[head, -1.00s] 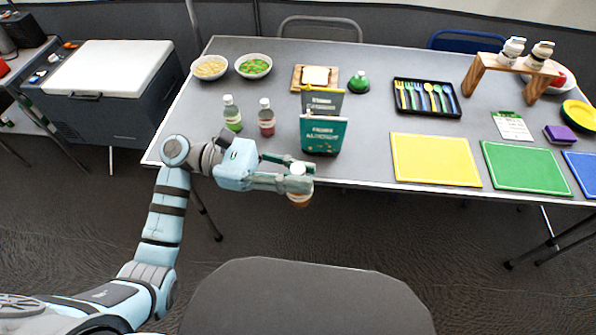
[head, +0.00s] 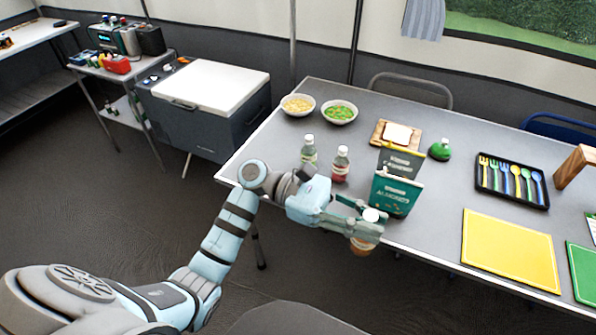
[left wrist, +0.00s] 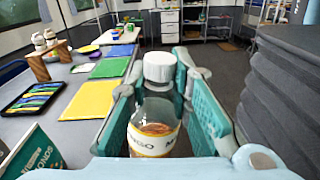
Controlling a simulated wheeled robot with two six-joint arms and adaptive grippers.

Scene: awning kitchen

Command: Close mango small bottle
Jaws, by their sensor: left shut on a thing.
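The mango small bottle (head: 361,246) is in my left gripper (head: 365,226), beyond the table's front edge. It has amber contents and a white cap. In the left wrist view the bottle (left wrist: 154,136) stands upright between the two finger pads, and its label ends in "GO". The left gripper (left wrist: 165,108) is shut on it. The white cap (left wrist: 159,68) is at the top of the bottle's neck; I cannot tell whether it is tight. My right gripper is not in view.
Two other bottles, one green (head: 309,150) and one red (head: 340,164), stand on the table (head: 438,240). A teal almonds bag (head: 396,193) is just beyond my left gripper. A yellow board (head: 511,249) lies to the right. A white-lidded cooler (head: 212,86) stands left of the table.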

